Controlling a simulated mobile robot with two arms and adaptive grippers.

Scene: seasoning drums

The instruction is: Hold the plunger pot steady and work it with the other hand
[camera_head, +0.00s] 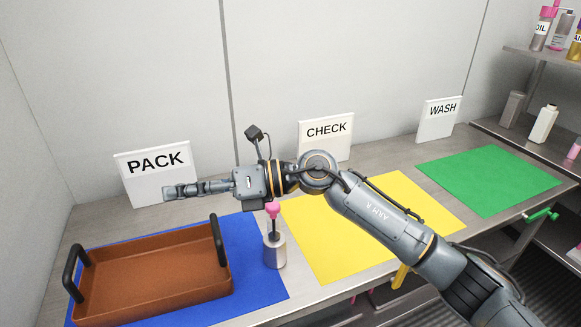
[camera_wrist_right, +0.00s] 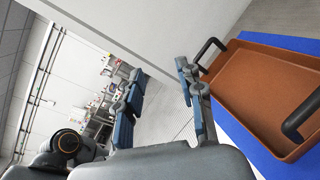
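The plunger pot (camera_head: 274,252) is a small grey metal pot with a dark rod and a pink knob on top. It stands upright near the right edge of the blue mat (camera_head: 255,222), beside the yellow mat. My right gripper (camera_head: 172,192) reaches leftward above the back of the blue mat, in front of the PACK sign. Its wrist is just behind and above the pink knob, and its fingers point away from the pot. In the right wrist view the right gripper's fingers (camera_wrist_right: 160,76) are apart with nothing between them. My left gripper is in neither view.
A brown tray (camera_head: 150,283) with dark handles sits on the blue mat, left of the pot; it looks empty. Signs PACK (camera_head: 157,178), CHECK (camera_head: 326,136) and WASH (camera_head: 440,118) stand along the back. The green mat (camera_head: 490,180) is bare. Bottles stand on shelves at right.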

